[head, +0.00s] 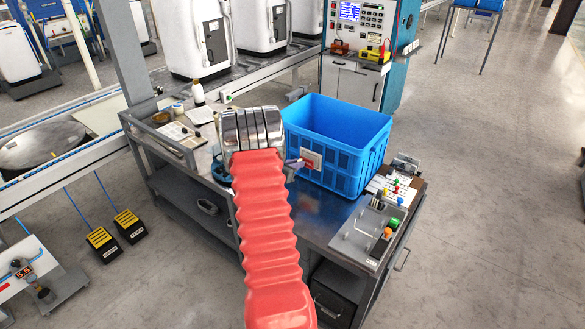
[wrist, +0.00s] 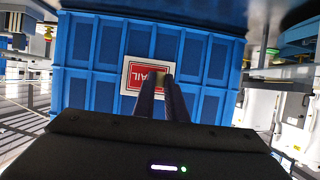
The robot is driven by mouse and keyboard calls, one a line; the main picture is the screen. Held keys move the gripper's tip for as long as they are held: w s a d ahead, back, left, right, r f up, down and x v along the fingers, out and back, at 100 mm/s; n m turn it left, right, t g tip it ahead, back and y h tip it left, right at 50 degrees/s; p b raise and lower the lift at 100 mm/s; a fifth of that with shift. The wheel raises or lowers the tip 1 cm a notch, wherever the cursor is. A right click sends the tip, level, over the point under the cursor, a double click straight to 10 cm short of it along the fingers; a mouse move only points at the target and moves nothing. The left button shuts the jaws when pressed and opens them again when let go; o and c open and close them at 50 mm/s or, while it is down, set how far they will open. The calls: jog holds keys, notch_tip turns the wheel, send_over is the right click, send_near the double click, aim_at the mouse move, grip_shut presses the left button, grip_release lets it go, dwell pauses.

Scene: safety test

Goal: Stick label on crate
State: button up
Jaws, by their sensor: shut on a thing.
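The blue crate (head: 337,120) stands on the workbench in the head view. Its ribbed side fills much of the wrist view (wrist: 90,60). The label (head: 311,160) is a small white-edged card with a red middle, at the crate's near side. In the wrist view the label (wrist: 134,77) shows white letters, partly hidden by my fingers, and appears upside down. My gripper (wrist: 160,80) is shut on the label, its two dark fingertips over the label's lower right part. I cannot tell whether the label touches the crate wall. My red-sleeved arm hides part of the bench.
The metal workbench (head: 335,230) has a panel with coloured knobs (head: 380,229) at its front right. A white bottle (head: 198,93) and small items stand at the back left. A control cabinet (head: 358,60) stands behind the crate.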

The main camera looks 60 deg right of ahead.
jog(key=shift+s+d, duration=0.1)
jog(key=shift+d, duration=0.7)
jog(key=shift+s+d, duration=0.15)
jog(key=shift+d, duration=0.3)
dwell(2.8)
jog(key=o, duration=0.8)
jog(key=shift+o, duration=0.4)
jog(key=o, duration=0.4)
jog(key=shift+o, duration=0.2)
jog(key=shift+a, duration=0.1)
jog(key=w+a, duration=0.1)
jog(key=a, duration=0.5)
jog(key=shift+a, duration=0.4)
jog(key=shift+w, duration=0.1)
dwell(0.5)
